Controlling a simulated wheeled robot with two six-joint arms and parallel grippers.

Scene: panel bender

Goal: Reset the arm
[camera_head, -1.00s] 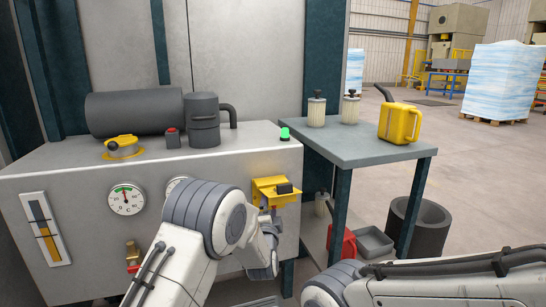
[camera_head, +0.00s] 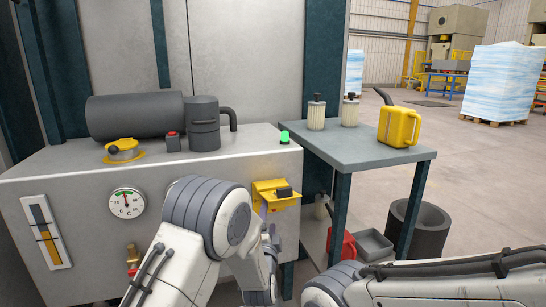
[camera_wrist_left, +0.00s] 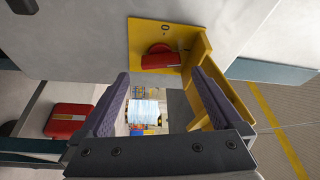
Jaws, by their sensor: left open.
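My left arm comes in from the lower left in the head view. Its gripper (camera_head: 265,212) is mostly hidden behind the arm's own links, close below the yellow bracket (camera_head: 265,190) on the grey machine's front. In the left wrist view the gripper (camera_wrist_left: 161,80) is open, with its two fingers spread and nothing held between them. A red switch handle (camera_wrist_left: 161,61) on a yellow plate (camera_wrist_left: 140,38) marked "0" lies just beyond the fingertips. The yellow guard (camera_wrist_left: 205,60) is close by the right finger. My right arm shows at the lower right of the head view; its gripper is out of view.
The machine cabinet (camera_head: 80,205) carries a gauge (camera_head: 127,203), a lit green lamp (camera_head: 284,137) and a brass valve (camera_head: 133,256). A side table (camera_head: 365,150) holds two filters and a yellow can (camera_head: 399,126). A red can (camera_head: 348,245) and dark bin (camera_head: 430,228) stand below or beside it.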

